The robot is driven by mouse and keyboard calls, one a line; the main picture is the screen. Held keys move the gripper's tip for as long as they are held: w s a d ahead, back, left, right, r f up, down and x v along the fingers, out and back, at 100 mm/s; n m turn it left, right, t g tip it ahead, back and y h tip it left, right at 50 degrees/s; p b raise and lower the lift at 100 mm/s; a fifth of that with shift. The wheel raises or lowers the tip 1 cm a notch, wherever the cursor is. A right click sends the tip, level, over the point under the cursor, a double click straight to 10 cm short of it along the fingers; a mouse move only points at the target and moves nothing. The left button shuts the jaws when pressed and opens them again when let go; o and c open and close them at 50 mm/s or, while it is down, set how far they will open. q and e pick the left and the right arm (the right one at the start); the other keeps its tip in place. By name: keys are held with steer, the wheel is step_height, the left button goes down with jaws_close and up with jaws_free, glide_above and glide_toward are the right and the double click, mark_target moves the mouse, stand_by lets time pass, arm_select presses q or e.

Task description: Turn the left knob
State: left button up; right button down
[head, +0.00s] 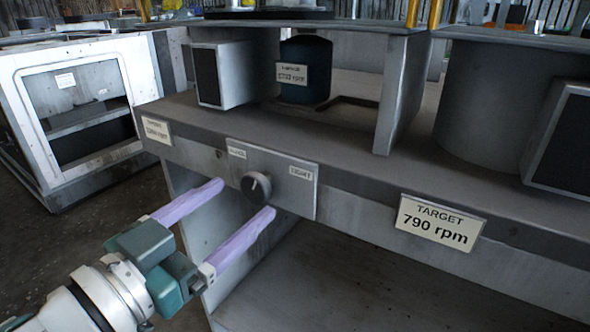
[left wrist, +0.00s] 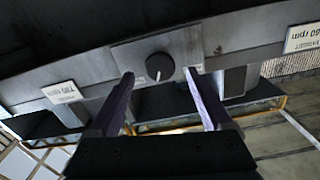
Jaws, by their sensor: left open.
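The knob (head: 256,187) is a dark round dial with a pale pointer mark on a grey plate (head: 305,200) at the front of the bench. It also shows in the left wrist view (left wrist: 159,67). My left gripper (head: 247,199) has two long purple fingers, open and spread to either side of the knob. In the left wrist view the open fingers (left wrist: 160,83) point toward the knob, with the knob between and just beyond the tips. The tips do not visibly touch it. My right gripper is not in view.
A sign reading TARGET 790 rpm (head: 439,222) hangs on the bench front to the right. A blue cylinder (head: 305,72) with an rpm label stands behind the knob, beside a grey blower box (head: 222,73). A white cabinet (head: 75,115) stands at left.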

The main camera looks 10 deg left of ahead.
mark_target(253, 190)
arm_select(q)
steer(key=shift+x, duration=1.7)
steer(key=shift+c, duration=0.2)
jaws_close()
steer(key=shift+m, duration=0.3)
steer(key=m, duration=0.5)
steer(key=shift+m+b, duration=0.3)
steer(key=shift+b, duration=0.05)
steer(key=m, duration=0.5)
steer(key=shift+b, duration=0.3)
steer(key=shift+m, duration=0.4)
